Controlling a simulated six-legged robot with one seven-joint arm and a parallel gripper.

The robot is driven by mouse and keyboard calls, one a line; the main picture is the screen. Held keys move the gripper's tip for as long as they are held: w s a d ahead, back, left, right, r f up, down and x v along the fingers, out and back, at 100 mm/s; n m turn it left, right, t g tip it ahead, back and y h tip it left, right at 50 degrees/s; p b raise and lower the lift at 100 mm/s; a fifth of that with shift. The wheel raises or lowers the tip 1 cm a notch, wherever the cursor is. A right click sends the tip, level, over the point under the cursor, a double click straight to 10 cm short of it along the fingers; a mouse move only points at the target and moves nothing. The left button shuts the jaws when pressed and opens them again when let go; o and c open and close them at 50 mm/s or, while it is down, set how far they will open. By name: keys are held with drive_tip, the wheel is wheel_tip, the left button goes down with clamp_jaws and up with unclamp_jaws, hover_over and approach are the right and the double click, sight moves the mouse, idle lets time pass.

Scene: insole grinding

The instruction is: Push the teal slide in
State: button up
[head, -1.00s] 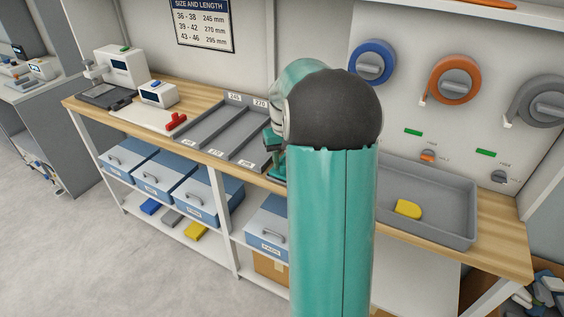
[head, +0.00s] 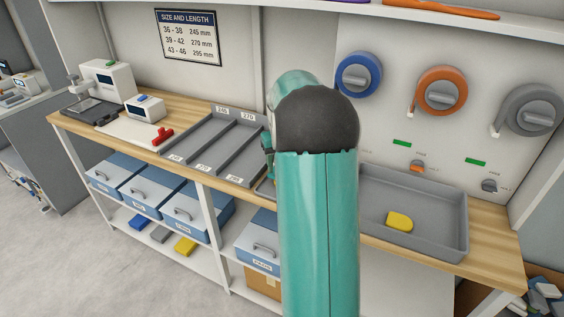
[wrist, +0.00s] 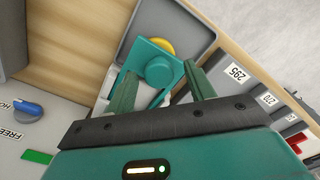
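The teal slide (wrist: 140,62) shows in the wrist view as a flat teal plate with a round teal knob (wrist: 159,72) on top. It sits over a pale block in a grey tray area, with a yellow piece (wrist: 160,46) partly under it. My gripper (wrist: 160,80) is open, with one dark green finger on each side of the knob. A gap shows between the fingers and the knob; I cannot tell if either touches the plate. In the head view my own arm hides the slide and most of the gripper.
A grey tray (head: 440,236) with a yellow piece (head: 399,222) lies right of my arm. A sorting tray (head: 193,152) with numbered labels and a red clamp-like thing (head: 162,136) are to the left. A blue knob (wrist: 28,111) shows at the wrist view's left.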

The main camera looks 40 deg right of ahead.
wheel_tip(320, 180, up, 14)
idle(0.7)
drive_tip(key=shift+s, duration=0.1)
